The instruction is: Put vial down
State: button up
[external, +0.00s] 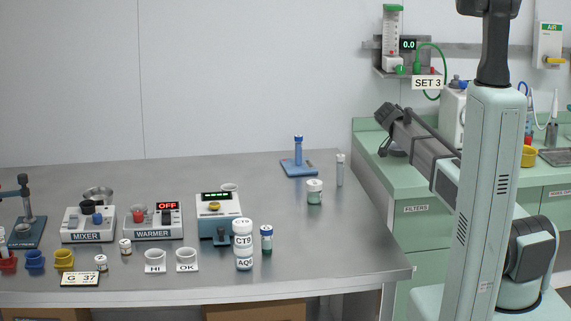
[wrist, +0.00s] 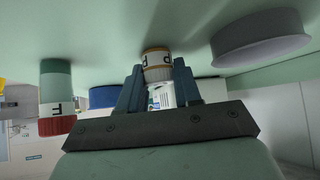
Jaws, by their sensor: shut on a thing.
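The vial (wrist: 157,66), with a white label, orange-brown bands and a dark letter, is between the fingers of my gripper (wrist: 158,88) in the wrist view. My gripper is shut on it. The wrist view is turned over, with the pale green counter (wrist: 110,25) at the top. The vial's far end is close to the counter; I cannot tell whether it touches. The green counter (external: 376,153) shows at the right there.
In the wrist view a teal, white and red vial (wrist: 55,97) stands left of my gripper, a blue round thing (wrist: 103,97) sits nearer, and a wide grey round container (wrist: 260,38) is right.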

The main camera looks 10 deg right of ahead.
jog(key=o, duration=1)
jog(key=shift+r, duration=0.1)
jog(key=v, duration=1.2)
jog(key=shift+o, duration=0.3)
